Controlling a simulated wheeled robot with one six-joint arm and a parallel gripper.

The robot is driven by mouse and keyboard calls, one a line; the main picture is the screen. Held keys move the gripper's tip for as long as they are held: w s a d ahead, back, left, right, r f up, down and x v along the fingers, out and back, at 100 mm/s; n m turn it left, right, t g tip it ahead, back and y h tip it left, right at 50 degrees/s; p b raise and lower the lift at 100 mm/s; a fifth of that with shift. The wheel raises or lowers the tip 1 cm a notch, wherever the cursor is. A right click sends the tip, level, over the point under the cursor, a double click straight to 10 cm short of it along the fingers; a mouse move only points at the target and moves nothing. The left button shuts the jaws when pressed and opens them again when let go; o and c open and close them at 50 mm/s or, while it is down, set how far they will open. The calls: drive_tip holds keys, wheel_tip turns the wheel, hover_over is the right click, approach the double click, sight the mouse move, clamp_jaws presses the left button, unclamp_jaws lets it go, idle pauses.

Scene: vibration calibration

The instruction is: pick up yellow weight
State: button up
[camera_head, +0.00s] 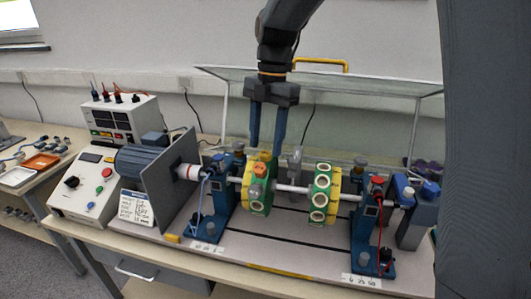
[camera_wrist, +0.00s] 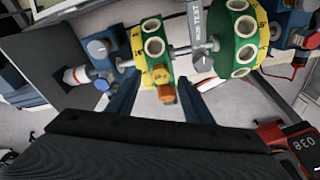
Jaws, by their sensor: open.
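A small orange-yellow weight (camera_head: 259,170) sits at the top of the left green disc (camera_head: 258,197) with the yellow rim. In the wrist view, orange-yellow pieces (camera_wrist: 166,93) show at the disc's near edge, between my two blue fingers. My gripper (camera_head: 266,150) points down from above the left disc, its fingers apart and nothing held. In the wrist view, my gripper (camera_wrist: 159,77) has one finger on each side of the orange-yellow pieces. I cannot tell whether either finger touches them.
The right green disc (camera_head: 324,195) shares the shaft, and a grey upright sensor (camera_head: 295,165) stands between the discs. Blue bearing stands (camera_head: 211,205) flank them. A motor (camera_head: 145,165), grey plate and control box (camera_head: 88,185) are at left. A raised clear cover (camera_head: 350,125) stands behind.

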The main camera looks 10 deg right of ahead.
drive_tip(key=shift+s+f, duration=0.15)
drive_tip(key=shift+f, duration=0.85)
drive_tip(key=c, duration=1.1)
drive_tip(key=shift+r, duration=0.15)
